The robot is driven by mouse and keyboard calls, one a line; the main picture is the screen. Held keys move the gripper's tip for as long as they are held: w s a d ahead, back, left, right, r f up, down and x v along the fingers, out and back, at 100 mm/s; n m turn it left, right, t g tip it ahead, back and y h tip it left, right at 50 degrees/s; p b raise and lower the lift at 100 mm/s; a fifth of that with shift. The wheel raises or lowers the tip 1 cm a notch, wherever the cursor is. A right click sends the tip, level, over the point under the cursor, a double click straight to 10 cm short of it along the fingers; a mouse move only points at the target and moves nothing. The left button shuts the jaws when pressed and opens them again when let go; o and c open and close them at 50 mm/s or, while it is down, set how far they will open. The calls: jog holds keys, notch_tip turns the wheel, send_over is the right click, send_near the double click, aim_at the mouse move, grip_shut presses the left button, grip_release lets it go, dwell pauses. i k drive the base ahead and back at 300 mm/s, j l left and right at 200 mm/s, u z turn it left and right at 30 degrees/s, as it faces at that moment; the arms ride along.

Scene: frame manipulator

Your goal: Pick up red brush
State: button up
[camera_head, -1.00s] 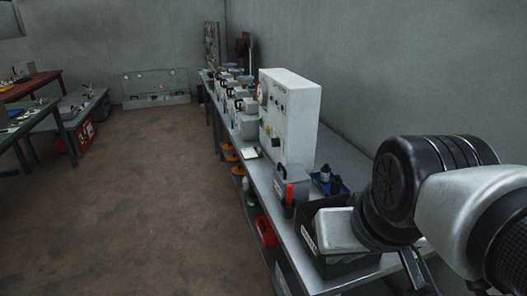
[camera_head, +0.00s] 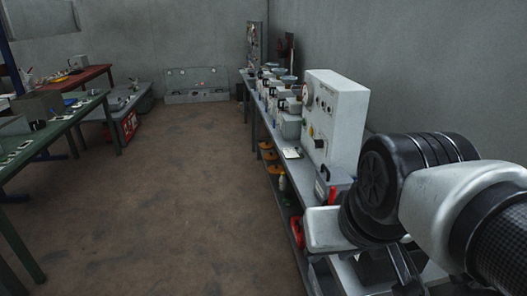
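I cannot pick out a red brush for certain. A small upright red item (camera_head: 332,196) shows beside a grey box on the long bench (camera_head: 291,166) at the right, partly hidden by my arm; it is too small to tell what it is. My arm crosses the lower right of the head view. Dark, finger-like parts of my gripper (camera_head: 401,264) hang below the wrist over the near end of the bench. The fingertips are not clear, and I cannot see anything held.
A tall white control box (camera_head: 335,118) stands on the bench near my arm. A red object (camera_head: 297,231) sits on the bench's lower shelf. A green table (camera_head: 72,122) and a red table (camera_head: 83,75) stand at the left. The brown floor (camera_head: 185,190) between is clear.

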aim_at(332, 195)
jog(key=i+j+u, duration=0.35)
jog(key=j, duration=0.15)
jog(key=i+j+u, duration=0.35)
jog(key=j, duration=0.15)
jog(key=i+j+z, duration=0.2)
jog(key=i, duration=0.2)
jog(key=i+z, duration=0.2)
jog(key=i, duration=0.15)
jog(key=i+j+z, duration=0.2)
jog(key=i+z, duration=0.2)
jog(key=z, duration=0.2)
jog(key=i+z, duration=0.2)
jog(key=z, duration=0.25)
jog(key=i+j+z, duration=0.1)
jog(key=z, duration=0.3)
jog(key=i+j+z, duration=0.2)
jog(key=z, duration=0.2)
jog(key=i+l+z, duration=0.1)
jog(key=z, duration=0.35)
jog(key=i+z, duration=0.4)
jog(key=i+j+z, duration=0.1)
jog(key=z, duration=0.35)
